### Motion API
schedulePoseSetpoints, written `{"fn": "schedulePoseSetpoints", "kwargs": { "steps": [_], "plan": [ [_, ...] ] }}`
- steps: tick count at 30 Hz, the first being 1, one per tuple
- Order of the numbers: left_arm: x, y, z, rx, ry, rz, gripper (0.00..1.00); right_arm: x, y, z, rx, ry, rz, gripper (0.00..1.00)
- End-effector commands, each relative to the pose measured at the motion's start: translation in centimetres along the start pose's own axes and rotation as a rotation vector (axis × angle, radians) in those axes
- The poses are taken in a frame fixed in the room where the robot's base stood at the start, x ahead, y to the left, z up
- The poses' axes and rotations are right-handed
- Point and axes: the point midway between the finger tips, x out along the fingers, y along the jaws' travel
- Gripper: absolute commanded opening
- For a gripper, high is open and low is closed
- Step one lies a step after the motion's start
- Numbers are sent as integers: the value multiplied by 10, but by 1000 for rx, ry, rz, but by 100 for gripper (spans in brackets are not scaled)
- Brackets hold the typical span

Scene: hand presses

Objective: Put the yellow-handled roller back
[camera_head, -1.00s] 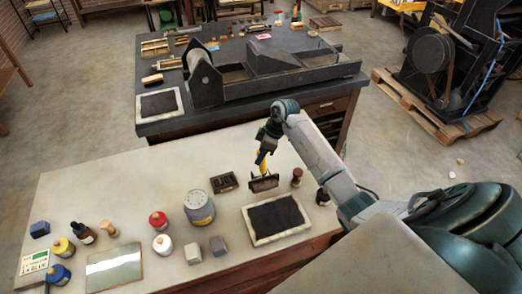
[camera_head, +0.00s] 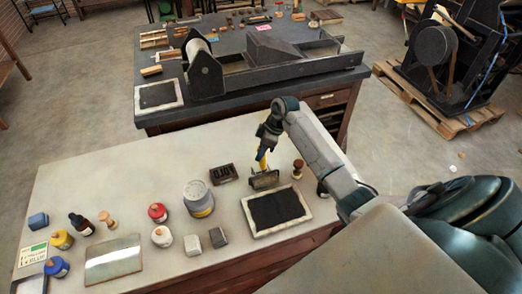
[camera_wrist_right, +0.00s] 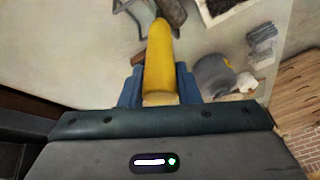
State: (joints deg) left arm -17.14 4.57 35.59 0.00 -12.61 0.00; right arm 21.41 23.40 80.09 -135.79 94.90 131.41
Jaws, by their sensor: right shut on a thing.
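The yellow-handled roller (camera_head: 262,163) is in my right gripper (camera_head: 264,150), in the head view. The gripper points down and is shut on the yellow handle, which also shows in the right wrist view (camera_wrist_right: 160,62) between the blue fingers of my right gripper (camera_wrist_right: 158,88). The roller's dark, frame-like lower end (camera_head: 264,181) is low over the pale table, just behind the inked black slab (camera_head: 275,210). I cannot tell whether it touches the table or a support. My left gripper is in neither view.
A block of type (camera_head: 223,174) lies left of the roller, and a wooden-handled stamp (camera_head: 298,168) stands close on its right. A grey tin (camera_head: 198,198), bottles and a glass plate (camera_head: 113,260) are further left. A press (camera_head: 255,65) stands on the bench behind.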

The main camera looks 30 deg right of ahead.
Motion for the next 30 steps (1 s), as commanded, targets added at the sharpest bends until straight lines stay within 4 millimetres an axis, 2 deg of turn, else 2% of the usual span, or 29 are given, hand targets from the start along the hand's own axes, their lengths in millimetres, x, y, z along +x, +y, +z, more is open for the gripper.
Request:
{"fn": "schedulePoseSetpoints", "kwargs": {
  "steps": [11,12,15,21,25,26,30],
  "plan": [
    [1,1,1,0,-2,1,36,1,0,0,-1,1,1,9],
    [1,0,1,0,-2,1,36,1,0,0,-1,1,1,37],
    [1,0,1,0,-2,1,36,1,0,0,0,1,0,55],
    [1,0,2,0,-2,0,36,2,0,0,0,0,0,55],
    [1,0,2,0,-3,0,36,2,0,1,1,-1,-1,80],
    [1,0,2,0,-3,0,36,2,0,1,0,-1,0,84],
    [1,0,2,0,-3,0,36,2,0,1,0,0,0,84]
  ]
}}
